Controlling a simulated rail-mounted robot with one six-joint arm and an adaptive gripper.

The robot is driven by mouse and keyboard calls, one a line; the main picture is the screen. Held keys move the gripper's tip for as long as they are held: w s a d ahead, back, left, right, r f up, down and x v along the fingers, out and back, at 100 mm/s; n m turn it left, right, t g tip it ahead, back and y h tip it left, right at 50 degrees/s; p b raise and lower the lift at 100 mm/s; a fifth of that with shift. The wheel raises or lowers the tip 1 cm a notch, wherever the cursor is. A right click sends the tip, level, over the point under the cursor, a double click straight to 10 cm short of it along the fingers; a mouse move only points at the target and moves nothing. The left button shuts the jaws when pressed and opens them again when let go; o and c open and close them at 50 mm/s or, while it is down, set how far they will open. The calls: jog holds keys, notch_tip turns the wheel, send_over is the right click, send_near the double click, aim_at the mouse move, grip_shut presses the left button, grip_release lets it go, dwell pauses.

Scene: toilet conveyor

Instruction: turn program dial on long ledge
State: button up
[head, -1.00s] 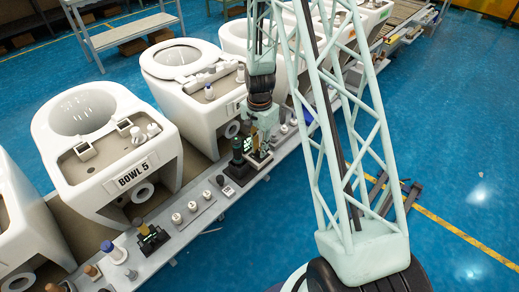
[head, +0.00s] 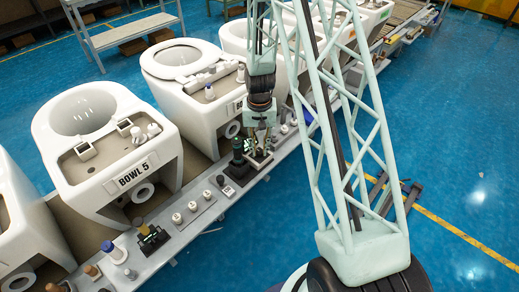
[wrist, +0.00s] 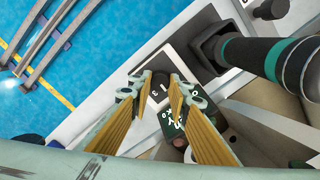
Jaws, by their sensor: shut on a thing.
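The long grey ledge (head: 208,214) runs diagonally in front of the row of toilet bowls.
A black handle with a teal band (wrist: 278,62) rises close to the fingers in the wrist view. Several knobs (head: 193,206) stand along the ledge. A bowl marked BOWL 5 (head: 130,172) is behind it. Open blue floor (head: 455,150) lies to the right.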

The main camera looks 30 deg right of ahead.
aim_at(259, 151)
jog(key=shift+n, duration=0.3)
jog(key=o, duration=0.9)
jog(key=shift+r, duration=0.2)
notch_tip(259, 151, up, 12)
jog(key=shift+f, duration=0.2)
dwell(0.6)
jog(key=shift+r, duration=0.1)
dwell(0.6)
